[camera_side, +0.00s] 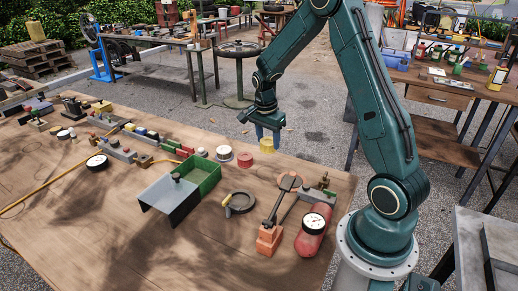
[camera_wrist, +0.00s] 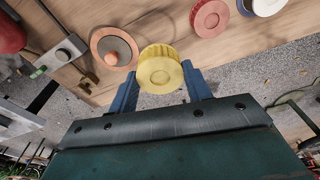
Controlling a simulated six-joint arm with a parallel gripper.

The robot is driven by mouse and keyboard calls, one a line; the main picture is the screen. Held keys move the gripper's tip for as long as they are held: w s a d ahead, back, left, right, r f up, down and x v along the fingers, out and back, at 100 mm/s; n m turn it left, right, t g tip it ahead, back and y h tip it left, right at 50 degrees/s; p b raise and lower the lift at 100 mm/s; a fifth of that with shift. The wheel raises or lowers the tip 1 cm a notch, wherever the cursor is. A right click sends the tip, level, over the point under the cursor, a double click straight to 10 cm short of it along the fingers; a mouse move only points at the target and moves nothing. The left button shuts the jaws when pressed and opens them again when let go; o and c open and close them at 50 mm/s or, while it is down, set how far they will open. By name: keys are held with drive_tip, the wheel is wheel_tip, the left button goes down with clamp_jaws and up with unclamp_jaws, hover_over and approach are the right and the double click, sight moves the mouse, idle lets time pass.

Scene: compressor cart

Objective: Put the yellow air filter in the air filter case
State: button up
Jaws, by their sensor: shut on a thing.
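The yellow air filter (camera_wrist: 160,72) is a ribbed round piece held between the two blue fingers of my gripper (camera_wrist: 163,88). In the side view the filter (camera_side: 266,145) hangs below my gripper (camera_side: 267,138), out past the table's far edge as seen there. The air filter case is not clear to me. One candidate is a dark round dish (camera_side: 240,202) with a yellow piece at its rim. Another is a round piece with a brown centre (camera_wrist: 113,48), left of the filter in the wrist view. The filter appears apart from both.
A red ribbed disc (camera_side: 245,160) and a white round piece (camera_side: 224,153) lie near the far edge. A green and grey open box (camera_side: 180,190), an orange block (camera_side: 268,240) and a red cylinder with a gauge (camera_side: 314,230) stand on the wooden table (camera_side: 110,240).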

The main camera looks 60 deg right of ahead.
wheel_tip(320, 180, up, 11)
idle(0.3)
drive_tip(key=shift+a, duration=0.15)
idle(0.5)
hover_over(241, 201)
drive_tip(key=f, duration=1.5)
drive_tip(key=shift+w+a+f, duration=0.1)
drive_tip(key=shift+a+f, duration=0.15)
drive_tip(key=shift+a, duration=0.05)
drive_tip(key=shift+f, duration=0.1)
drive_tip(key=shift+f, duration=1.8)
